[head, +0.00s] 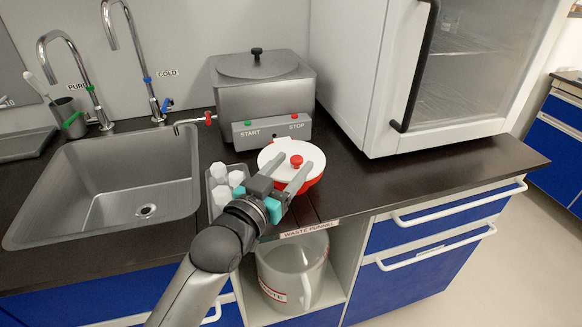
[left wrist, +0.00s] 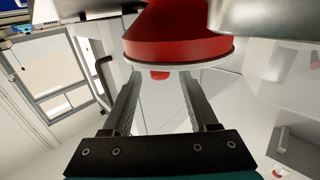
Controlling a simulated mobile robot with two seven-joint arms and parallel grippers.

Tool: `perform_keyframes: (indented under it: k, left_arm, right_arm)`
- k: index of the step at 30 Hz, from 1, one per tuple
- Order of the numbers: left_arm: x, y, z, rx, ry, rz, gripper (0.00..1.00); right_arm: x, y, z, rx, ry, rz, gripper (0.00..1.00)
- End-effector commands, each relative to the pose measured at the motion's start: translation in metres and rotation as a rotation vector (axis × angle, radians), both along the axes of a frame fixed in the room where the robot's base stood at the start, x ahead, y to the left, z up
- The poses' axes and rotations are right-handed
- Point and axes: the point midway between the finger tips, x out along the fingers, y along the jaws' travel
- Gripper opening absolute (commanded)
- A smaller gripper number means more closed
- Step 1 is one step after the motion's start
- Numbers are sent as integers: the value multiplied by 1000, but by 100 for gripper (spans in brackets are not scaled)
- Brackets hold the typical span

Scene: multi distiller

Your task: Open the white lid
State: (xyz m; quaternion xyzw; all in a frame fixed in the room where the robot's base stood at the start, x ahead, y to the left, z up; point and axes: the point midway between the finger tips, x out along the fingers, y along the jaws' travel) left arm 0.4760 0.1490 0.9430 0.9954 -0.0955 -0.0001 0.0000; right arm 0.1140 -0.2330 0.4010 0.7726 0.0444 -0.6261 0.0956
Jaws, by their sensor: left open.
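The white lid (head: 275,158) is round with a red knob (head: 296,160) in its middle. It lies shut on the red waste funnel (head: 312,182) at the counter's front. My left gripper (head: 291,164) is open over the lid, its two fingers reaching to either side of the knob. In the left wrist view the picture is turned over: the red funnel (left wrist: 175,30) is on top, the white lid (left wrist: 200,62) is a thin rim under it. The knob (left wrist: 160,75) shows between the fingertips, with gaps to both; no grip is seen. My right gripper is not in view.
A grey distiller (head: 265,95) with START and STOP buttons stands behind the lid. A grey tray with white bottles (head: 220,172) is left of my gripper, beside the sink (head: 110,205). A white glass-doored cabinet (head: 345,75) is at right. The counter right of the funnel is clear.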

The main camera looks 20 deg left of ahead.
Motion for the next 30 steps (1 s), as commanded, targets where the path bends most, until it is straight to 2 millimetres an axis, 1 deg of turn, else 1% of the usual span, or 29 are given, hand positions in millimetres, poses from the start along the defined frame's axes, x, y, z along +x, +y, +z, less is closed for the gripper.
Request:
perform_keyframes:
  k: [3, 11, 24, 27, 30]
  left_arm:
    - [3, -1, 0, 0, 1, 0, 60]
    - [4, -1, 0, 0, 1, 0, 60]
    - [4, -1, 0, 0, 0, 0, 10]
    - [4, -1, 0, 0, 0, 0, 0]
    - [4, -1, 0, 0, 0, 0, 0]
  right_arm:
    - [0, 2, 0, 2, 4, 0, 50]
    - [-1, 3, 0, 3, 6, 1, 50]
    - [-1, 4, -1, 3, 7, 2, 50]
    - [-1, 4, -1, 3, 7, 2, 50]
    - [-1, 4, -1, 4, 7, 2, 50]
